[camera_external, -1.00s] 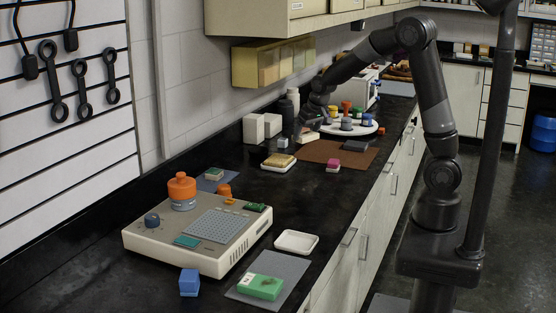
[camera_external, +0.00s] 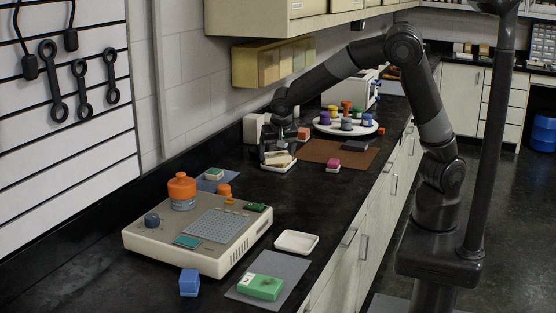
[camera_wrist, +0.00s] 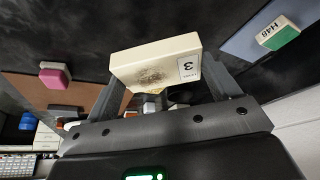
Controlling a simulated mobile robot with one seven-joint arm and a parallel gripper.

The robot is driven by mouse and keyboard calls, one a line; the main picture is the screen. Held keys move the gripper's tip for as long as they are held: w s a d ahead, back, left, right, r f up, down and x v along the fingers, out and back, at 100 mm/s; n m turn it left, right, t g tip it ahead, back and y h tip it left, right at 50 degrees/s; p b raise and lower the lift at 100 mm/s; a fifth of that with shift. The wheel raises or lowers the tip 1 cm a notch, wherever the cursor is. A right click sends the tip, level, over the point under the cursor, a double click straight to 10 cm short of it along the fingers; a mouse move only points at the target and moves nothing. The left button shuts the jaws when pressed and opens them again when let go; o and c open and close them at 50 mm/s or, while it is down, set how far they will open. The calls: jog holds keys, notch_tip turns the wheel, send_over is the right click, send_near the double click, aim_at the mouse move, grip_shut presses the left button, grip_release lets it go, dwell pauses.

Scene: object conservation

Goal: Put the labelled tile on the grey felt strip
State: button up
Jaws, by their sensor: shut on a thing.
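My gripper (camera_external: 277,155) is shut on a cream tile (camera_external: 281,159) just above a small white dish (camera_external: 280,169). Whether the tile still touches the dish is hard to tell. In the wrist view the tile (camera_wrist: 150,64) sits between the fingers of my gripper (camera_wrist: 165,76); its near face has a brown smudge and a white label with a 3. A grey mat (camera_external: 292,265) lies at the front of the counter under a green box (camera_external: 262,287). A blue-grey mat (camera_external: 207,185) lies farther back, bearing a green-and-white block (camera_external: 214,174), marked H48 in the wrist view (camera_wrist: 277,33).
A beige device (camera_external: 190,250) with an orange knob stands front left. An empty white tray (camera_external: 296,242) and a blue block (camera_external: 189,282) are near it. A brown mat (camera_external: 325,152) with a pink block (camera_external: 333,164) lies right of my gripper. A round white stand (camera_external: 346,129) holds several coloured pieces.

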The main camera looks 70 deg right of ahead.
jog(key=s+a+r+m+g, duration=0.1)
jog(key=s+a+m, duration=0.1)
jog(key=a, duration=0.8)
jog(key=s+a+m, duration=0.2)
jog(key=s+a, duration=0.1)
jog(key=a, duration=0.6)
jog(key=m+g+h, duration=0.1)
jog(key=m+g, duration=0.1)
jog(key=m, duration=0.2)
send_over(281, 264)
jog(key=f, duration=0.3)
jog(key=shift+w+a+f, duration=0.2)
jog(key=shift+a+f, duration=0.05)
jog(key=shift+a, duration=0.15)
jog(key=shift+s+a+f, duration=0.15)
jog(key=shift+a+f, duration=0.15)
jog(key=shift+f, duration=1.9)
jog(key=o, duration=0.7)
jog(key=shift+f, duration=0.15)
jog(key=o, duration=0.4)
jog(key=shift+c, duration=0.2)
